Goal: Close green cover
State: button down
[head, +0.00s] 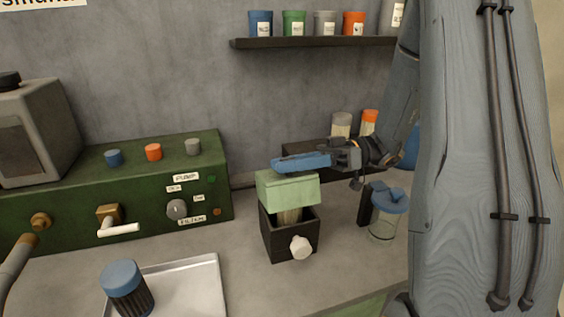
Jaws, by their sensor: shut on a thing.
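The pale green cover (289,190) sits over the upper back part of a small black box (283,243). The box's front is open below the cover, and a beige bundle (290,216) shows inside. A white knob (300,247) sticks out of the box's front. My gripper (290,162), with blue fingers, comes in from the right and lies level across the cover's top edge. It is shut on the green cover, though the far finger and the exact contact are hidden.
A glass jar with a blue lid (389,199) stands close on the right. A metal tray (193,283) with a blue-capped dark container (127,287) is at front left. A green control panel (120,190) stands behind left. A shelf (315,42) holds several cups.

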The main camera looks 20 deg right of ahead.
aim_at(294, 188)
jog(key=shift+s+f+b, duration=0.6)
jog(key=shift+s+f, duration=0.15)
jog(key=shift+s, duration=0.2)
jog(key=shift+s+f+b, duration=0.55)
jog(key=shift+s+f, duration=0.2)
jog(key=shift+s, duration=0.2)
jog(key=c, duration=1.4)
grip_release()
jog(key=shift+s, duration=0.1)
jog(key=shift+f, duration=0.1)
jog(key=shift+r, duration=0.45)
notch_tip(294, 188, up, 10)
jog(key=shift+f+b, duration=0.2)
jog(key=shift+b, duration=0.2)
